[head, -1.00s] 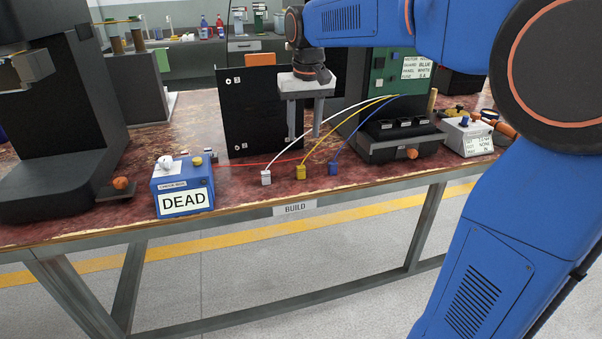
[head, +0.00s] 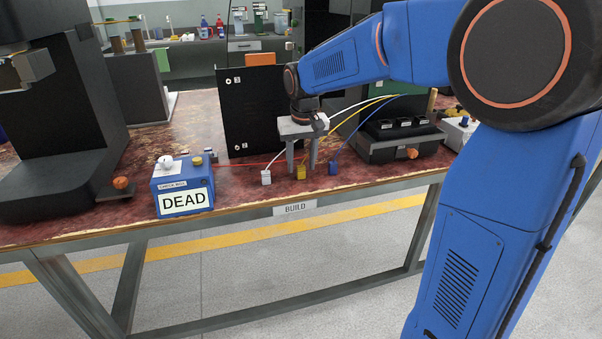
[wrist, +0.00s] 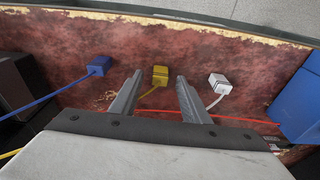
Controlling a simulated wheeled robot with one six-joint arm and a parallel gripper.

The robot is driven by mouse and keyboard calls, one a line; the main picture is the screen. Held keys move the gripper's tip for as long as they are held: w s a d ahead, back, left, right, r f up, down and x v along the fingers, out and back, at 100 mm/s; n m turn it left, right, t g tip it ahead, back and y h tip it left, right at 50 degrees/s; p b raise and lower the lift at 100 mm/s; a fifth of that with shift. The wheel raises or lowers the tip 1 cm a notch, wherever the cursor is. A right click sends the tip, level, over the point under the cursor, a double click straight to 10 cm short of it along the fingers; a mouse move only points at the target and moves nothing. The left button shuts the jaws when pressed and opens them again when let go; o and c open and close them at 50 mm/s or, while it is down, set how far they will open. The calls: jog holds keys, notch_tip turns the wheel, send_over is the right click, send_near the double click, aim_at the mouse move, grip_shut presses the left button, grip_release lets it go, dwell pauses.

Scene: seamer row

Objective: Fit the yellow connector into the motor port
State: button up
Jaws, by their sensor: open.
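The yellow connector (head: 301,173) stands on the red-brown bench top near its front edge, on the end of a yellow cable. In the wrist view the yellow connector (wrist: 160,75) lies ahead of and between my open fingers. My gripper (head: 302,172) points down over it, with the fingers apart and nothing held; the fingers also show in the wrist view (wrist: 158,85). The white connector (head: 266,177) is to its left and the blue connector (head: 333,168) to its right. The cables run back to the dark machine unit (head: 400,135). I cannot make out the motor port.
A blue check box (head: 183,187) reading DEAD stands at the left, with a red wire running from it across the bench. A black panel (head: 249,115) stands behind the connectors. The bench's front edge (head: 240,214) is close.

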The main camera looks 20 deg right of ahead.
jog(key=shift+f, duration=0.25)
grip_shut()
